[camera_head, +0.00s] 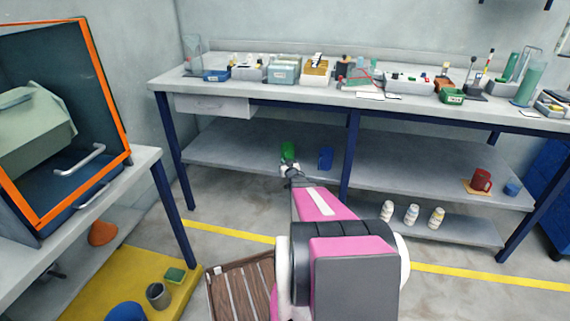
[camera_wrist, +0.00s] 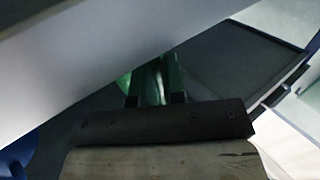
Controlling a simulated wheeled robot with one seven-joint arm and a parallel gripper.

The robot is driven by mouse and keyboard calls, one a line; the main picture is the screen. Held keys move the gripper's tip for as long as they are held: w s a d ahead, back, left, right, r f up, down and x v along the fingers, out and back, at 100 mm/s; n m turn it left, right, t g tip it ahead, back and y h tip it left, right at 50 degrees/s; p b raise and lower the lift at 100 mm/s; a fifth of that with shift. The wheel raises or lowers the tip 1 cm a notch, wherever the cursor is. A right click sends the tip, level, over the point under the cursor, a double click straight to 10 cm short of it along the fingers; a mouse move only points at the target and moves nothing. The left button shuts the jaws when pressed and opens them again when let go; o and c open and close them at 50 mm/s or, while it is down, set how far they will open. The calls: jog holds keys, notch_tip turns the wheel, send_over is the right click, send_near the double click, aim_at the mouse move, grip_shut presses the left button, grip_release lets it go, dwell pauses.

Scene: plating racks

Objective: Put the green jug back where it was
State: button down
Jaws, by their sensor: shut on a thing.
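The green jug (camera_head: 288,150) shows at the far end of my arm, in front of the middle shelf of the long workbench. My gripper (camera_head: 289,168) is shut on it. In the wrist view the green jug (camera_wrist: 152,82) shows between the two dark fingers of my gripper (camera_wrist: 154,98), partly cut off by a pale slanting surface. The jug's lower part is hidden behind the gripper in the head view. I cannot tell whether it touches the shelf.
A blue object (camera_head: 325,158) stands close right of the jug on the middle shelf (camera_head: 235,145). A red mug (camera_head: 481,180) and a blue cup (camera_head: 511,190) stand farther right. White bottles (camera_head: 411,214) stand lower. The bench top (camera_head: 300,90) is crowded above.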

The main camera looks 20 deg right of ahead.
jog(key=shift+f, duration=0.15)
jog(key=c, duration=1.2)
grip_release()
jog(key=s, duration=1.2)
jog(key=s+a+r+g, duration=0.3)
jog(key=s+a+g, duration=0.3)
jog(key=s+a, duration=0.1)
jog(key=s+a+r+g, duration=0.4)
jog(key=s+a+g, duration=0.2)
jog(key=a, duration=0.3)
jog(key=s+a+r+g, duration=0.3)
jog(key=s+a+g, duration=0.3)
jog(key=s+a, duration=0.1)
jog(key=shift+s+a+r, duration=0.3)
jog(key=shift+s+a, duration=0.05)
jog(key=shift+a, duration=0.2)
